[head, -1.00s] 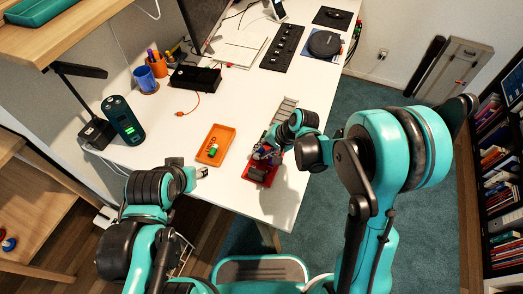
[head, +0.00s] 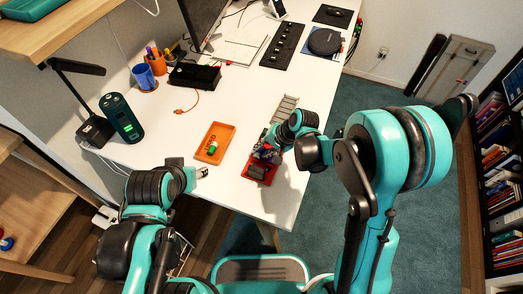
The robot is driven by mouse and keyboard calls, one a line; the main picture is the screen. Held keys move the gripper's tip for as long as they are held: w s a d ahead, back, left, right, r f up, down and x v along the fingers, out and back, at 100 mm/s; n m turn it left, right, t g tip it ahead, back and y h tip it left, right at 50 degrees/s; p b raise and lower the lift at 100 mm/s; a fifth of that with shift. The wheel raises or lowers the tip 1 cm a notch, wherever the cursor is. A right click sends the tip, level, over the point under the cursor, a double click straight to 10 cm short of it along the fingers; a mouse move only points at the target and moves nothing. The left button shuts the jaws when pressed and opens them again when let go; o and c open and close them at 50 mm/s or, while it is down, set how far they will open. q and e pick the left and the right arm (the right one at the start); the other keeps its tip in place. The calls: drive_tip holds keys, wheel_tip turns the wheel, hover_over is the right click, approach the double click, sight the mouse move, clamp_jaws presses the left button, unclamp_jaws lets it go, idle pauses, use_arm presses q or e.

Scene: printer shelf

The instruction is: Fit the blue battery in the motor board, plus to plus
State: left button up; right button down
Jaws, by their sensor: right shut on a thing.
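The motor board (head: 258,175) is a small red base with dark parts on it, lying on the white table near its front edge. My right gripper (head: 265,154) is directly over the back of the board and is shut on a small bluish thing, which looks like the blue battery. The fingers mostly hide it, and the gap to the board and the plus marks cannot be made out. My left gripper (head: 203,172) is at the table's front edge, left of the board and apart from it. Its finger opening is too small to judge.
A grey ladder-like strip (head: 286,104) lies behind my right gripper. A dark green cylinder (head: 122,118) stands at the left. The table between the tray and the keyboard-like black strip (head: 283,46) is clear.

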drive_tip(key=shift+f, duration=0.1)
drive_tip(key=c, duration=1.3)
unclamp_jaws()
drive_tip(key=shift+r+p, duration=2.55)
drive_tip(key=shift+r, duration=1.05)
